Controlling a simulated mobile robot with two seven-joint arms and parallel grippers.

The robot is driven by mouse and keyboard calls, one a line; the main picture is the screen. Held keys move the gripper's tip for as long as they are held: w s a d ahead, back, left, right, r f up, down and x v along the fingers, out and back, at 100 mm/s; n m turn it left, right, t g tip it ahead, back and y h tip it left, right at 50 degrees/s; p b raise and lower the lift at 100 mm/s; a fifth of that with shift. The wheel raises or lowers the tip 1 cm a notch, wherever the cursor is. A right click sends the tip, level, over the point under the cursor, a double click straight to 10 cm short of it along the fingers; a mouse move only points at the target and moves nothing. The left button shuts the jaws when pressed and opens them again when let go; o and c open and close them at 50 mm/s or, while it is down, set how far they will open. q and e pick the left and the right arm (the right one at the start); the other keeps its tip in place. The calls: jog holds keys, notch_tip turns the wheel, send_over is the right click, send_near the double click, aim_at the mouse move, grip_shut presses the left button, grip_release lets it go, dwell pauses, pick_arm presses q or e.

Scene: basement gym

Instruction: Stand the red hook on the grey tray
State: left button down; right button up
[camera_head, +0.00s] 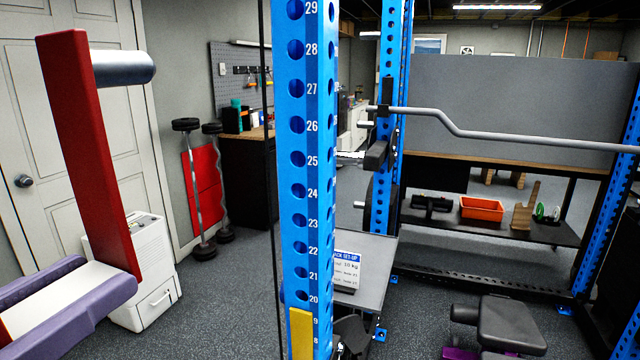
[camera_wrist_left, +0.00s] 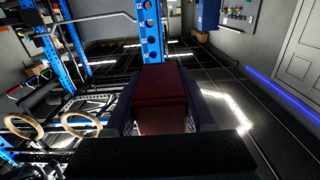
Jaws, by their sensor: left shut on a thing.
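The red hook (camera_head: 90,160) is a long red plate with a grey cylindrical peg near its top, at the left of the head view. It stands nearly upright, leaning a little. My left gripper (camera_head: 108,274), with purple fingers, is shut on its lower end and holds it in the air. In the left wrist view the red hook (camera_wrist_left: 160,102) sits between the dark fingers. The grey tray (camera_head: 378,252) is right of the hook, partly hidden behind a blue rack post. A sign card reading 10 kg stands on it. My right gripper is not in view.
The numbered blue post (camera_head: 318,170) stands between the hook and the tray. A grey bar (camera_head: 500,134) crosses the rack at right. A bench (camera_head: 508,322) is at lower right. A shelf behind holds an orange bin (camera_head: 482,208). A white appliance (camera_head: 150,280) stands behind my gripper.

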pick_arm(q)
jog(key=s+r+m+g+h+p, duration=0.1)
jog(key=s+r+h+p, duration=0.1)
jog(key=r+p, duration=2.3)
notch_tip(320, 180, up, 10)
jog(key=shift+s+a+f+m+h, duration=0.15)
jog(key=shift+s+f+m+h, duration=0.2)
jog(key=shift+s, duration=0.5)
jog(key=w+d+r+m+g+h, duration=0.1)
jog(key=w+d+m+g+h, duration=0.2)
jog(key=d+m+g+h, duration=0.6)
jog(key=shift+d+r+m+g, duration=0.25)
jog(key=shift+d+m+g, duration=1.7)
jog(key=shift+d+g, duration=1.55)
